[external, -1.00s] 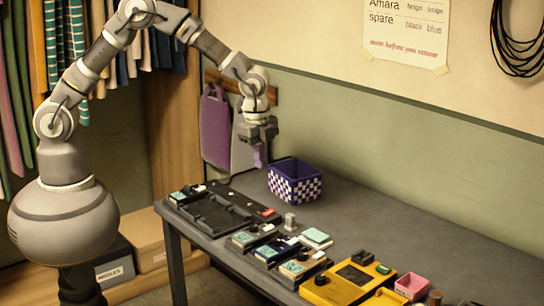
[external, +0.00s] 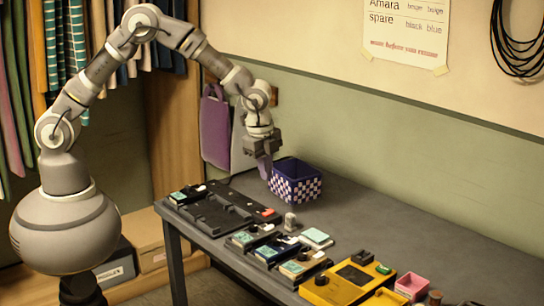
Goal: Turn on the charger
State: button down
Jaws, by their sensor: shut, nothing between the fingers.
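A long black dock (external: 212,215), which looks like the charger, lies at the left end of the grey table. It has empty recesses and a module with a teal face (external: 184,195) at its left end. A small red part (external: 268,212), perhaps a switch, sits at its right end; whether it is on or off is too small to tell. My gripper (external: 265,173) points down, shut and empty. In the picture it is above the dock's right end, apart from it, just left of a purple checked basket.
The purple-and-white checked basket (external: 296,182) stands behind the dock. A small grey peg-like object (external: 290,222), several teal-faced modules (external: 254,238), a yellow device (external: 347,284) and a pink box (external: 411,287) stand along the front. The table's back right is clear.

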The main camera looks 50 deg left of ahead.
aim_at(271, 210)
jog(key=f+b, duration=0.1)
jog(key=f, duration=0.2)
jog(key=w+f+b, duration=0.1)
jog(key=f, duration=0.2)
jog(key=f+b, duration=0.1)
jog(key=f, duration=0.3)
jog(key=shift+w+b, duration=0.25)
jog(key=shift+b, duration=0.15)
